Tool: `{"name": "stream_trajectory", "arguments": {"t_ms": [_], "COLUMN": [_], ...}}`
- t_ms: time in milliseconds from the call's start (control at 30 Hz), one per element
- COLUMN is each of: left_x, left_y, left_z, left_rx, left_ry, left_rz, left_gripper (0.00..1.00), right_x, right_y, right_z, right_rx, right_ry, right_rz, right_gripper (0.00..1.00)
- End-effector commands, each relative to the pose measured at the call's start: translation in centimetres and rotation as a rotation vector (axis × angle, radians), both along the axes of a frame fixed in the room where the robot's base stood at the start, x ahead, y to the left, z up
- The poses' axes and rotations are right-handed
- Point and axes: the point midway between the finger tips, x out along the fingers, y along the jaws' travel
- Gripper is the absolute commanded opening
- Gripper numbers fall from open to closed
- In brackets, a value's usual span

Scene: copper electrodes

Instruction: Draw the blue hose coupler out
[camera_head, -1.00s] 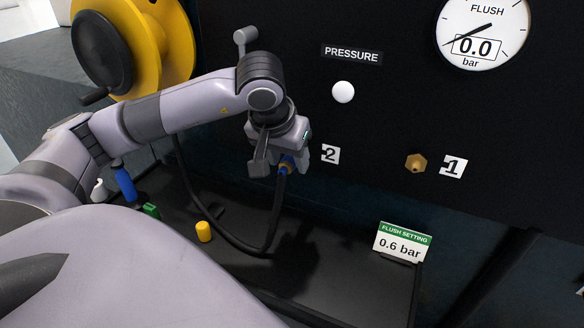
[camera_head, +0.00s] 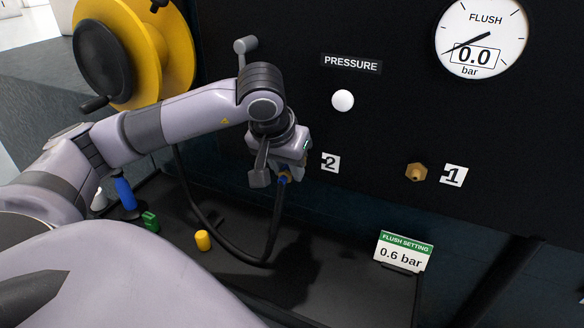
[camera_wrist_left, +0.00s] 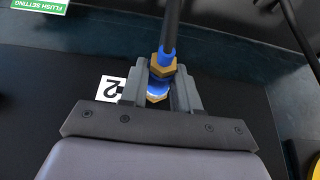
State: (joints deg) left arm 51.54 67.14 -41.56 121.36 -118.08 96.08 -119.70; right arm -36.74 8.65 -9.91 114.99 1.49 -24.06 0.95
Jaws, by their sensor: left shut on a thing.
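The blue hose coupler (camera_head: 284,179) is at the end of a black hose, just below and left of the label 2 (camera_head: 330,163). My left gripper (camera_head: 287,172) is shut on it. In the left wrist view the blue coupler (camera_wrist_left: 166,55) shows between the two fingers, with a brass collar and a brass hex part (camera_wrist_left: 157,98) in line with it. Whether it is still seated on a port is hidden behind my gripper. The black hose (camera_head: 274,225) hangs from it in a loop to the tray. My right gripper is not in view.
A bare brass port (camera_head: 416,172) stands beside label 1 (camera_head: 453,176). A white knob (camera_head: 343,100) and a gauge reading 0.0 bar (camera_head: 482,38) are above. The tray (camera_head: 350,300) holds a yellow cylinder (camera_head: 203,240), a green piece (camera_head: 150,221) and the setting card (camera_head: 404,251).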

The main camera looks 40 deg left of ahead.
Motion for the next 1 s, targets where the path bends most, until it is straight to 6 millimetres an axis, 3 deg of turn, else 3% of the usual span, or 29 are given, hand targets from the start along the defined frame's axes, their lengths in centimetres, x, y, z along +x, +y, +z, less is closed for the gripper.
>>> {"name": "stream_trajectory", "arguments": {"t_ms": [367, 1000], "left_x": [-0.7, -4.9], "left_y": [-0.3, -1.6], "left_z": [-0.3, -0.2], "left_rx": [-0.001, 0.0], "left_ry": [0.009, 0.005], "left_rz": [-0.002, -0.001], "left_gripper": [0.0, 0.0], "right_x": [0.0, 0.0], "right_y": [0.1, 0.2], "right_z": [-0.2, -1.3], "right_rx": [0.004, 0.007], "right_ry": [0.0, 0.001], "right_rz": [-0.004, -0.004], "right_gripper": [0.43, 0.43]}}
